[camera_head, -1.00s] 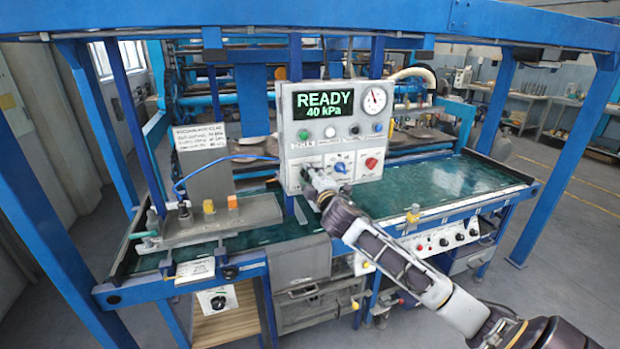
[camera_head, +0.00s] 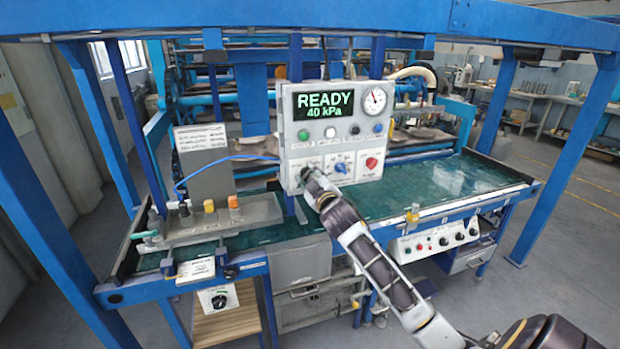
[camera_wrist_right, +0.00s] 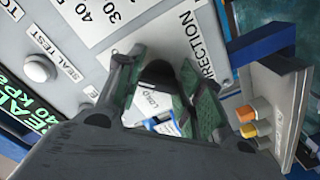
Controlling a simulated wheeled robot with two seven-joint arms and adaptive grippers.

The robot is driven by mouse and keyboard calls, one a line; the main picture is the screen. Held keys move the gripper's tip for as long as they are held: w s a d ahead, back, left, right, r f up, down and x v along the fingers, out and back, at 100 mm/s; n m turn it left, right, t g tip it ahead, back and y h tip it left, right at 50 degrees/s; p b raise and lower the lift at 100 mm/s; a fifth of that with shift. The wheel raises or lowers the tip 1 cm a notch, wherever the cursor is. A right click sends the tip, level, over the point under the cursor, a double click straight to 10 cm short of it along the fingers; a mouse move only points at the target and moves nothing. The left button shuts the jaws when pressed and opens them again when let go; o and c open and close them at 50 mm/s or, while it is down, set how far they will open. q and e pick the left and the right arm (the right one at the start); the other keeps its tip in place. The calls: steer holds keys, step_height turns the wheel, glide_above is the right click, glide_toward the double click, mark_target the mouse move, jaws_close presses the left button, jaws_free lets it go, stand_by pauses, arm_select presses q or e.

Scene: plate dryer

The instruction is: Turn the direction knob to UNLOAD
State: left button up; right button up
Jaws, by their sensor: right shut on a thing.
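The control box (camera_head: 287,150) stands over the green table, with a display reading READY 40 kPa. My right gripper (camera_head: 307,174) is at the white plate on the box's lower left and covers most of it. In the right wrist view, my right gripper (camera_wrist_right: 157,78) is shut on the dark direction knob (camera_wrist_right: 158,71), with one finger on each side of it. The word DIRECTION shows beside the right finger, and a white label reading LOAD (camera_wrist_right: 150,102) shows between the fingers. The knob's pointer is hidden, so I cannot tell its setting. My left gripper is not in view.
A blue knob (camera_head: 341,168) and a red knob (camera_head: 371,162) sit right of my gripper. Buttons line the box above, including the white seal test button (camera_wrist_right: 38,69). A grey stand with yellow and orange buttons (camera_head: 233,202) is at the left.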

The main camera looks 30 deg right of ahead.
steer(key=shift+f, duration=0.1)
steer(key=o, duration=1)
steer(key=shift+s, duration=0.15)
steer(key=shift+v, duration=5.85)
